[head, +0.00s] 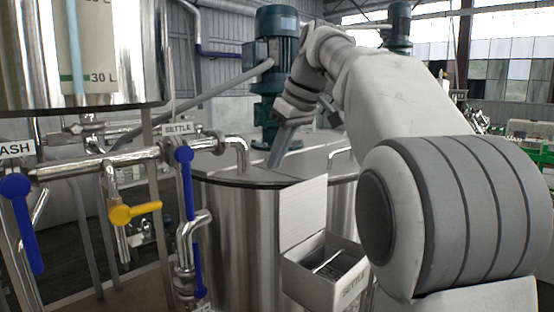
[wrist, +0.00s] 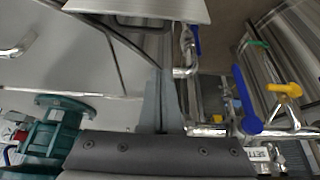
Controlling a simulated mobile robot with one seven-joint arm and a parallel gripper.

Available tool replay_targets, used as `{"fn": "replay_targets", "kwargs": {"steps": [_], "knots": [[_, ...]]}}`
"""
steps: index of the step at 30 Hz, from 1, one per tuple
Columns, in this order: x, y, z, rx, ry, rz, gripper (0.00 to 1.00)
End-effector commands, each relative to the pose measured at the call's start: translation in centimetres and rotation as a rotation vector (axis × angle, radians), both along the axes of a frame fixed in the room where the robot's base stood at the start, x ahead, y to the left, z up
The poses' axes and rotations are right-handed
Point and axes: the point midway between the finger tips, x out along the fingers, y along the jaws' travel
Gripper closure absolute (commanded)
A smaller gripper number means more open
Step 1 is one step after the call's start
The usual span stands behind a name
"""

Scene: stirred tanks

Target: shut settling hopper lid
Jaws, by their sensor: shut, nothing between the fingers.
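The settling hopper (head: 325,275) is a small light-grey box on the side of the steel tank, with a label on its front that appears to read SETTLE. Its lid (head: 303,218) is a flat pale panel standing upright at the back left of the box, so the hopper is open. In the wrist view a pale panel (wrist: 140,8), which looks like the lid, shows at the top edge. My gripper (head: 274,162) is shut and empty over the tank top, behind and above the lid, apart from it. Its fingers also show in the wrist view (wrist: 163,80).
The steel tank (head: 235,225) carries a green motor (head: 272,75) close beside my gripper. Pipes with blue handles (head: 186,180) and a yellow handle (head: 135,213) stand at left. Another tank hangs at upper left.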

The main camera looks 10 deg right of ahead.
Motion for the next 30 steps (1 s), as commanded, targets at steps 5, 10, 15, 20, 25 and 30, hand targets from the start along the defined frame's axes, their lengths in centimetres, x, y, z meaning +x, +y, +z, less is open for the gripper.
{"fn": "replay_targets", "kwargs": {"steps": [5, 10, 15, 20, 25, 30], "knots": [[1.4, 1.1, -3.7, 0.001, 0.004, 0.001, 1.00], [2.8, 1.9, -6.9, 0.000, 0.004, 0.000, 1.00], [0.7, 0.5, -5.9, 0.000, -0.001, -0.003, 1.00], [-0.3, -0.2, -5.7, -0.001, 0.000, -0.003, 1.00], [-0.6, -0.4, -5.7, 0.000, 0.000, -0.002, 1.00], [-0.5, -0.4, -5.7, 0.000, 0.000, -0.002, 1.00]]}}
